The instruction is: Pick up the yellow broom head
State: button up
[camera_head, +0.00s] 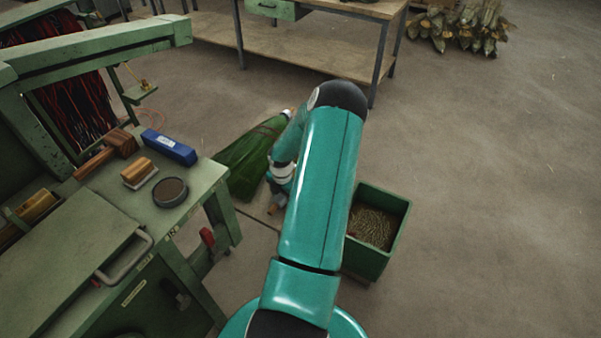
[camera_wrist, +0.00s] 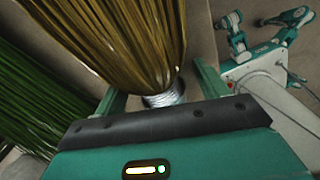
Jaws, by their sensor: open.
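The yellow broom head (camera_wrist: 130,35) fills the upper middle of the wrist view, its yellow-brown bristles fanning away from me. Its silvery bound neck (camera_wrist: 165,96) lies between the two fingers of my gripper (camera_wrist: 160,88), close to the palm. The fingers are open, with gaps visible on both sides of the neck. The fingertips are partly hidden by the bristles. In the head view my arm covers the place, and I cannot make out the yellow head there.
A green broom head (camera_head: 250,160) lies beside the workbench (camera_head: 205,180); it also shows left in the wrist view (camera_wrist: 40,100). A green bin (camera_head: 365,262) stands right of my arm. A table (camera_head: 290,48) stands behind. Floor at right is clear.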

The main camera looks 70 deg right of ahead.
jog(key=c, duration=1.2)
jog(key=shift+c, duration=0.4)
jog(key=shift+o, duration=0.2)
jog(key=shift+r, duration=0.15)
